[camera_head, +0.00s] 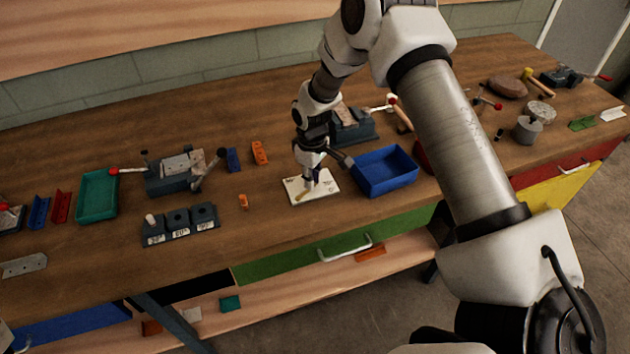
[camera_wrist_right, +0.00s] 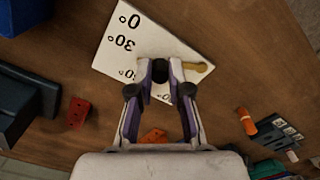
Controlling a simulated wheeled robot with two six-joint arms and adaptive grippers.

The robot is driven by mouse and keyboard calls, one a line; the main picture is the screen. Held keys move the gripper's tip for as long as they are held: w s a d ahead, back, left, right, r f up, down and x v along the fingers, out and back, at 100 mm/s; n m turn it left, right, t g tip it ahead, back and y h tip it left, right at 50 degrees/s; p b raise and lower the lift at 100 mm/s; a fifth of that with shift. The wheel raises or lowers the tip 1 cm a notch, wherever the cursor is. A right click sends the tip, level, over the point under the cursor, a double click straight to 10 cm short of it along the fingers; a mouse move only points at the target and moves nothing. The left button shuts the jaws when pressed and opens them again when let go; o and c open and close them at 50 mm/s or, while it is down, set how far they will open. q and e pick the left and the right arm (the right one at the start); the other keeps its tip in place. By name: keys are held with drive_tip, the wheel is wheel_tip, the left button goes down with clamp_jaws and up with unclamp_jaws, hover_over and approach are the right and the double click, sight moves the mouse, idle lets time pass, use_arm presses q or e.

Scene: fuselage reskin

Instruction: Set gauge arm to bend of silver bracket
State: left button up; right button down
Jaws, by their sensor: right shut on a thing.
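The gauge is a white plate (camera_head: 326,185) with degree marks, lying on the bench. It also shows in the right wrist view (camera_wrist_right: 118,52), where 0° and 30° can be read. Its brass-coloured arm (camera_wrist_right: 197,68) lies across the plate, partly hidden by my fingers. My right gripper (camera_head: 307,187) points down at the plate. In the wrist view its fingertips (camera_wrist_right: 160,68) are closed around a dark part at the gauge arm. A silver, perforated metal piece (camera_head: 183,162) sits on the grey clamp tool; I cannot tell its bend.
A blue tray (camera_head: 384,172) stands close right of the gauge. Dark labelled blocks (camera_head: 180,224), a small orange piece (camera_head: 243,201) and a teal tray (camera_head: 98,196) are to the left. A flat grey plate (camera_head: 24,265) lies at far left. Open drawers project below the front edge.

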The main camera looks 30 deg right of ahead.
drive_tip(key=shift+a+f+n, duration=0.1)
drive_tip(key=shift+f+n, duration=0.15)
drive_tip(key=shift+n, duration=0.25)
drive_tip(key=c, duration=1.1)
unclamp_jaws()
drive_tip(key=shift+w, duration=0.25)
wheel_tip(320, 180, up, 12)
drive_tip(key=shift+w, duration=0.1)
drive_tip(key=shift+a, duration=0.1)
